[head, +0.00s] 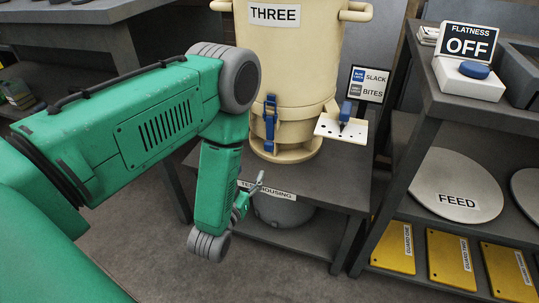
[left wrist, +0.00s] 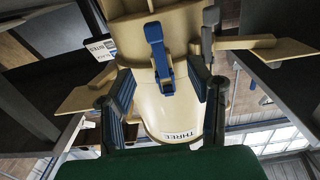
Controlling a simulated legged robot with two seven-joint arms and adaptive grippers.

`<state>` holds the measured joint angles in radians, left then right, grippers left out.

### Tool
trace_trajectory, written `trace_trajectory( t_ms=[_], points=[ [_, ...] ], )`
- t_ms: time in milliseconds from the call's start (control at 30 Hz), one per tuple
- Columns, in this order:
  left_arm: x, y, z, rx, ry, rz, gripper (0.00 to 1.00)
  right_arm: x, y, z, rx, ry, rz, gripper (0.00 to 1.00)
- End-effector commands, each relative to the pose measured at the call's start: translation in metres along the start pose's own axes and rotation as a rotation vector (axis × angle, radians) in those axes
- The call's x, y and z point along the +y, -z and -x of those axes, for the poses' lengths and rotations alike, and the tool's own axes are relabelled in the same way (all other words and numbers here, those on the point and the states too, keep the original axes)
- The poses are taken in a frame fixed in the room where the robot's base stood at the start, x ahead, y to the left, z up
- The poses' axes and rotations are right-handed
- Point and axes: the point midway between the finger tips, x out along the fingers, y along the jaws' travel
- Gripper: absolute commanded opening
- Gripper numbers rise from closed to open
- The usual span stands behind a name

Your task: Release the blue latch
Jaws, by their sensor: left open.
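The blue latch (head: 270,122) is upright on the lower front of the cream vessel (head: 325,60) labelled THREE. In the left wrist view the blue latch (left wrist: 159,55) shows larger, a long handle with a pivoted lower part, against the cream wall. My left gripper (head: 252,192) is in front of and below the latch, apart from it in the head view. In the left wrist view my left gripper (left wrist: 165,88) has its fingers spread, with nothing held between them. The latch's lower part appears between or beyond the fingertips; contact cannot be told. My right gripper is not in view.
A perforated cream plate (head: 326,128) with a blue-handled part (head: 345,112) juts right of the vessel. A sign (head: 368,84) reads SLACK and BITES. A dark table (head: 325,180) bears the vessel. A shelf rack (head: 450,105) with a FEED disc (head: 455,183) stands right.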

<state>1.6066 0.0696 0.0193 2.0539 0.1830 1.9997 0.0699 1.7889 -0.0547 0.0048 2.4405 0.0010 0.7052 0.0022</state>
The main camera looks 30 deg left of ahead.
Motion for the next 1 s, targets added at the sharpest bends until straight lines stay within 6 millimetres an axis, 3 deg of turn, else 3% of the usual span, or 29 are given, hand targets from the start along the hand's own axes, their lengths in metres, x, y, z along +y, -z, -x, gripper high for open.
trace_trajectory(
  t_ms=[167, 700, 1000],
  points=[
    [0.004, 0.004, -0.016, 0.025, 0.003, -0.005, 0.47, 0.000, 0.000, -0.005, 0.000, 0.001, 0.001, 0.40],
    [0.009, 0.007, -0.119, 0.022, 0.001, -0.011, 0.47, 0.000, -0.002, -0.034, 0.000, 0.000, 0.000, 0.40],
    [0.008, 0.008, -0.137, 0.019, 0.001, -0.012, 0.47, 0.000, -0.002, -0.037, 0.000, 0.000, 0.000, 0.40]
  ],
)
